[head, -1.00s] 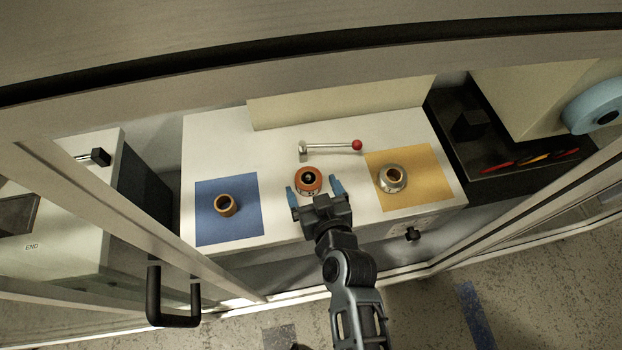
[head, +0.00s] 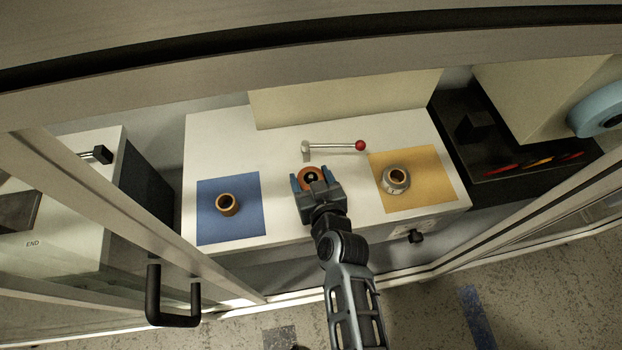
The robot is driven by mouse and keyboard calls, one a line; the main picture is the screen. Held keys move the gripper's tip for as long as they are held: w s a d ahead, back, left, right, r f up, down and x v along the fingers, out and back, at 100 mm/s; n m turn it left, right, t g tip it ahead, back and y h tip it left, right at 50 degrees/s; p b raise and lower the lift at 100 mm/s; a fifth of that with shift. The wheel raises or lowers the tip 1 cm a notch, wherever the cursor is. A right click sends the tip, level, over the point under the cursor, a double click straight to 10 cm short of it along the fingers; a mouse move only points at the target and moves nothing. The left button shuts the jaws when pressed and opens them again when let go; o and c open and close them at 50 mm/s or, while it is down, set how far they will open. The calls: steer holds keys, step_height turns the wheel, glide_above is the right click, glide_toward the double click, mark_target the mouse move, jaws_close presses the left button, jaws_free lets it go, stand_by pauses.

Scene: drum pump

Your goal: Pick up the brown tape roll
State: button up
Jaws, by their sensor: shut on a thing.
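The brown tape roll (head: 303,174), an orange-brown ring with a dark centre, is at the middle of the white worktop in the head view. My gripper (head: 312,179) is around it from the near side, with one blue finger on its left and one on its right. The gripper is shut on the roll. The gripper body hides the roll's near part. I cannot tell whether the roll is touching the worktop.
A tan ring (head: 227,204) stands on a blue mat (head: 246,226) at left. A silver fitting (head: 395,180) stands on a yellow mat (head: 432,192) at right. A lever with a red knob (head: 360,146) lies behind the roll. Frame bars and a black handle (head: 153,296) are in front.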

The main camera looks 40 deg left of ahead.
steer(key=c, duration=0.4)
steer(key=shift+r, duration=0.1)
